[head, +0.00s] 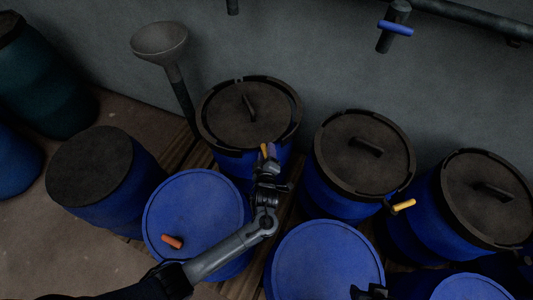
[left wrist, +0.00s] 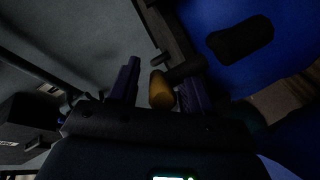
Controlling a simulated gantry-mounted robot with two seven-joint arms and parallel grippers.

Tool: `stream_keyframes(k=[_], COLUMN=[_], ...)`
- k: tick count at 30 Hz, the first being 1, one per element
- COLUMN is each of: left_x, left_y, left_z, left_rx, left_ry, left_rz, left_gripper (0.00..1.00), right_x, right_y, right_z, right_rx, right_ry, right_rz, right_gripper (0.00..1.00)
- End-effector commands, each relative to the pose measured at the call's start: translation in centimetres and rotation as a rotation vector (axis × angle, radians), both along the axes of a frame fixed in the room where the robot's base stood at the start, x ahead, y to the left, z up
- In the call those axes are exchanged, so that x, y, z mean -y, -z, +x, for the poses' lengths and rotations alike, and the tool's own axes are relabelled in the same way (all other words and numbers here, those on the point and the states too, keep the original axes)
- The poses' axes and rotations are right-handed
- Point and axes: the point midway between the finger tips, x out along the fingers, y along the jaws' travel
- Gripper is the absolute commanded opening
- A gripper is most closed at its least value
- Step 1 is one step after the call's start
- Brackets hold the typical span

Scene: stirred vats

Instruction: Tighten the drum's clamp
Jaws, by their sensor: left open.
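The drum with a dark lid and black clamp ring (head: 208,132) stands at the back, left of centre. Its clamp lever ends in a yellow-orange handle (head: 264,150) at the front of the ring. My left gripper (head: 268,158) is at this handle and hides part of the ring and drum wall. In the left wrist view the handle (left wrist: 162,90) lies between the two fingers of my open left gripper (left wrist: 160,88). A gap shows on the left finger's side; I cannot tell whether the right finger touches it.
Other clamped drums stand to the right (head: 365,185) (head: 490,212), one with a yellow handle (head: 403,205). A funnel (head: 160,42) stands behind; a pipe valve (head: 395,27) is on the wall.

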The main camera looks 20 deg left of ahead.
Motion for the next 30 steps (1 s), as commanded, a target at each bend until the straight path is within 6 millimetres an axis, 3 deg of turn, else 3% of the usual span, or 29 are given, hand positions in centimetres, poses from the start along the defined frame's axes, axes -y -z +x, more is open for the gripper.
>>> stream_keyframes(k=[3,12,22,30], left_x=[0.0,0.0,-0.1,-0.2], left_y=[0.0,0.0,0.0,-0.2], left_z=[0.0,0.0,-0.1,-0.2], left_rx=[0.0,0.0,0.0,-0.002], left_ry=[0.0,0.0,0.039,0.195], left_rz=[0.0,0.0,0.001,0.003], left_gripper=[0.45,0.0,0.0,0.0], right_x=[0.0,0.0,0.0,0.0], right_y=[0.0,0.0,-0.4,-1.4], right_z=[0.0,0.0,0.0,0.0], right_rx=[0.0,0.0,0.0,0.0], right_ry=[0.0,0.0,0.0,0.0], right_rz=[0.0,0.0,0.0,0.0], right_gripper=[0.43,0.43,0.43,0.43])
